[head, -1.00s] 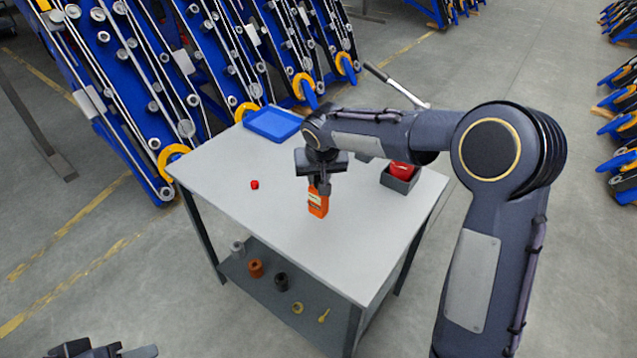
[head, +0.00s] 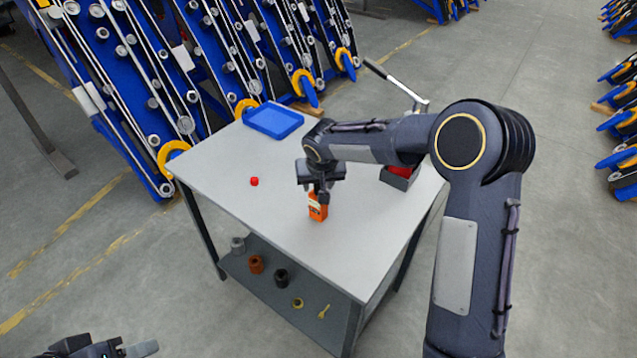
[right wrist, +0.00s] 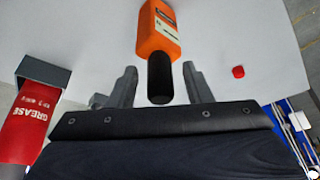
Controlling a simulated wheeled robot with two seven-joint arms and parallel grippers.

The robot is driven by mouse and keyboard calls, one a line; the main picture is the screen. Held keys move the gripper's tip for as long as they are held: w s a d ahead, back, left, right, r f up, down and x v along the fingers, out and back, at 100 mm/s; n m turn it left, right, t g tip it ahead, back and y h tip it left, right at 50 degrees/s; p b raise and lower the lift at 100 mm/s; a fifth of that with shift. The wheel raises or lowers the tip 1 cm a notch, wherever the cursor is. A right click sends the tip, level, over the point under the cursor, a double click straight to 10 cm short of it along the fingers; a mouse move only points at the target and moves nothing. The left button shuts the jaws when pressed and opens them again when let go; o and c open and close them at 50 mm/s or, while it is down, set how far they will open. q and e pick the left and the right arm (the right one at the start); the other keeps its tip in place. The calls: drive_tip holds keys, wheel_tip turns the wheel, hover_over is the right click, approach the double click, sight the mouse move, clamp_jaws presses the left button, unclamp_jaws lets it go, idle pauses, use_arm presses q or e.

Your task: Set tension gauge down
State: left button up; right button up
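The tension gauge, with an orange body (head: 318,207) and a black handle (right wrist: 160,78), stands about upright on the grey tabletop (head: 225,175), near its middle. My right gripper (head: 318,188) is directly above it, pointing down. In the right wrist view, the fingers of my right gripper (right wrist: 159,78) are spread on either side of the black handle. A gap shows on both sides, so the gripper is around the handle without clasping it. My left gripper (head: 112,347) is at the lower left corner, away from the table and partly cut off; its opening is unclear.
A blue tray (head: 273,121) lies at the table's back corner. A small red cap (head: 254,181) lies left of the gauge. A dark bin (head: 399,177) with a red grease tube (right wrist: 28,120) stands at the right. Several small parts lie on the lower shelf (head: 270,290).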

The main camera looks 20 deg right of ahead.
drive_tip(key=d+v, duration=0.1)
drive_tip(key=v, duration=1)
drive_tip(key=s+d+r+y, duration=0.1)
drive_tip(key=s+d+r, duration=0.15)
drive_tip(key=s, duration=0.55)
drive_tip(key=s+d+r+y, duration=0.1)
drive_tip(key=s+d, duration=0.2)
drive_tip(key=s, duration=0.4)
drive_tip(key=s+a+f+y, duration=0.1)
drive_tip(key=s+f, duration=0.1)
drive_tip(key=s, duration=0.6)
drive_tip(key=s+a+f+t+y, duration=0.1)
drive_tip(key=s+f, duration=0.1)
drive_tip(key=s, duration=0.6)
drive_tip(key=shift+s+a+f+b, duration=0.15)
drive_tip(key=shift+s+f+b, duration=0.15)
drive_tip(key=shift+f, duration=0.05)
